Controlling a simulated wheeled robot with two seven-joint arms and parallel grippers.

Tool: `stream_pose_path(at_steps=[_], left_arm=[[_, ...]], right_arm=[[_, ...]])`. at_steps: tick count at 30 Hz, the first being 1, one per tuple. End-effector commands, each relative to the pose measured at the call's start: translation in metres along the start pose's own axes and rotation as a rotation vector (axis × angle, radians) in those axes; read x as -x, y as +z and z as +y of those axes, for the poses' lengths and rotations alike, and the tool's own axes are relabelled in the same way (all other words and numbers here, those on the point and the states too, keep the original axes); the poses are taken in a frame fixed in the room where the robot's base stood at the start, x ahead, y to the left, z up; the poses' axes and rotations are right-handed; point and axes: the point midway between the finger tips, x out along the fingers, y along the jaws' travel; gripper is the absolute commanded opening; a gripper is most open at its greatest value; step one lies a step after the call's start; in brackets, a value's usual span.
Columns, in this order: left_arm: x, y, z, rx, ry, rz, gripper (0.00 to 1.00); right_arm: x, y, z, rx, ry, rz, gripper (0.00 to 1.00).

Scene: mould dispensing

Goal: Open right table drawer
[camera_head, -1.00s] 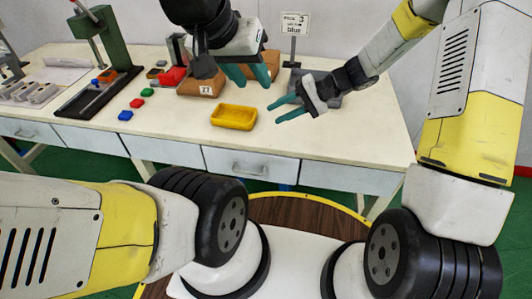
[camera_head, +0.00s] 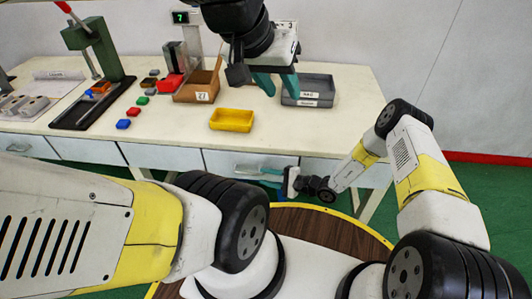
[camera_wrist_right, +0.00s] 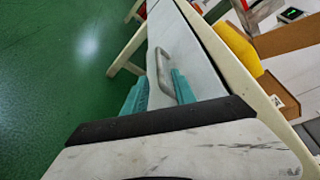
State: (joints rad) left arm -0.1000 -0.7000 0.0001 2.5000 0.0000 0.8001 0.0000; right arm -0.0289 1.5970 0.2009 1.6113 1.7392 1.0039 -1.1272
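The right table drawer (camera_head: 222,160) is a pale front panel with a metal bar handle under the tabletop. It looks closed in the head view. My right gripper (camera_head: 258,177) is in front of the drawer, at handle height, with its teal fingers pointing left. In the right wrist view the fingers (camera_wrist_right: 158,90) are apart, and the grey handle (camera_wrist_right: 166,68) shows ahead between them. Contact with the handle cannot be told. My left gripper (camera_head: 279,86) hangs above the back of the table with its teal fingers apart and nothing between them.
A yellow tray (camera_head: 232,120), a cardboard box (camera_head: 195,93) and a grey bin (camera_head: 318,88) stand on the white table (camera_head: 345,130). A green press (camera_head: 95,50) and small coloured blocks are at the left. A table leg stands below the right end.

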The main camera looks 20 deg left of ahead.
Motion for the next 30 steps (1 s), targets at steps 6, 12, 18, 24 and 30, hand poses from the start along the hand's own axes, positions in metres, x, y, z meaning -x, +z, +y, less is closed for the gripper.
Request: stream_pose_path(at_steps=[6,12,18,24,30], left_arm=[[0.000,0.000,0.000,0.000,0.000,0.000,0.36],[0.000,0.000,0.000,0.000,0.000,0.000,0.36],[0.000,0.000,0.000,0.000,0.000,0.000,0.36],[0.000,0.000,0.000,0.000,0.000,0.000,0.36],[0.000,0.000,0.000,0.000,0.000,0.000,0.36]], right_arm=[[-0.036,0.002,0.000,0.003,0.001,-0.004,0.32],[-0.062,0.001,0.000,0.002,0.002,-0.003,0.32],[-0.070,0.001,0.000,0.001,0.002,-0.002,0.32],[-0.070,0.001,0.000,0.001,0.002,-0.002,0.30],[-0.070,0.001,0.000,0.001,0.002,-0.002,0.00]])
